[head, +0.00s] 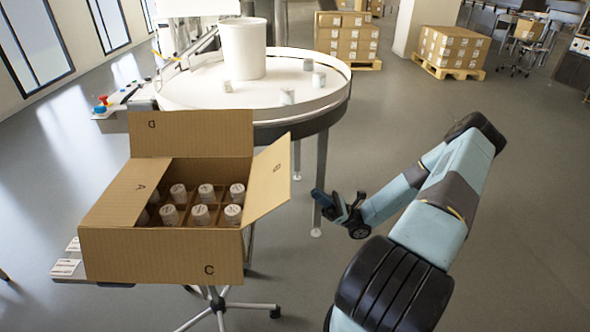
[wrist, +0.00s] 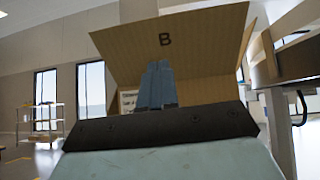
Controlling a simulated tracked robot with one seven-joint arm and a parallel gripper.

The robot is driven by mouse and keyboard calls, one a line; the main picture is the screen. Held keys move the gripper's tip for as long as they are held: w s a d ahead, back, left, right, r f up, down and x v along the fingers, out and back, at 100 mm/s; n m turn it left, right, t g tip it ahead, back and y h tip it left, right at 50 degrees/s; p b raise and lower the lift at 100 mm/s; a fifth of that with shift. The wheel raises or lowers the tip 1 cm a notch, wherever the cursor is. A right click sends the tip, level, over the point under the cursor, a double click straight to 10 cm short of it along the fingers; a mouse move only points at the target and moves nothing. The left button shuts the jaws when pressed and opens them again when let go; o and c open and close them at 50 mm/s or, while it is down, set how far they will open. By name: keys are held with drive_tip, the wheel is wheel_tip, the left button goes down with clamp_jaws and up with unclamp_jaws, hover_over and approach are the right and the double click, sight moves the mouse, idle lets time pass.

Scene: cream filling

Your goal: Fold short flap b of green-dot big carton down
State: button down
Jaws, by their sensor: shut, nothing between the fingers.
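The big carton (head: 160,255) stands open at left in the head view, with several white-capped jars (head: 201,214) in its compartments. No green dot shows. Short flap B (head: 268,182) stands up on the right side, tilted outward. Flap A (head: 128,190) lies inward over the left part of the opening. Flap D (head: 192,134) stands up at the back. The letter C is on the front side. My gripper (head: 322,198) is to the right of flap B, apart from it, shut and empty. In the wrist view, my shut fingers (wrist: 157,85) point toward flap B (wrist: 185,42).
A round white table (head: 290,102) with a white tub (head: 242,48) and several small jars stands behind the carton. Its leg is near my gripper. White cards (head: 66,266) lie at the left of the carton's stand.

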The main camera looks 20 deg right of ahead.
sight(285, 162)
drive_tip(key=w+a+r+t, duration=0.1)
drive_tip(key=a+r, duration=0.1)
drive_tip(key=r, duration=0.1)
drive_tip(key=w+a+r+m+t, duration=0.1)
drive_tip(key=a+r, duration=0.2)
drive_tip(key=w+a+r+t, duration=0.1)
drive_tip(key=a+r, duration=0.1)
drive_tip(key=r, duration=0.2)
drive_tip(key=shift+a+m, duration=0.3)
drive_tip(key=shift+m, duration=0.1)
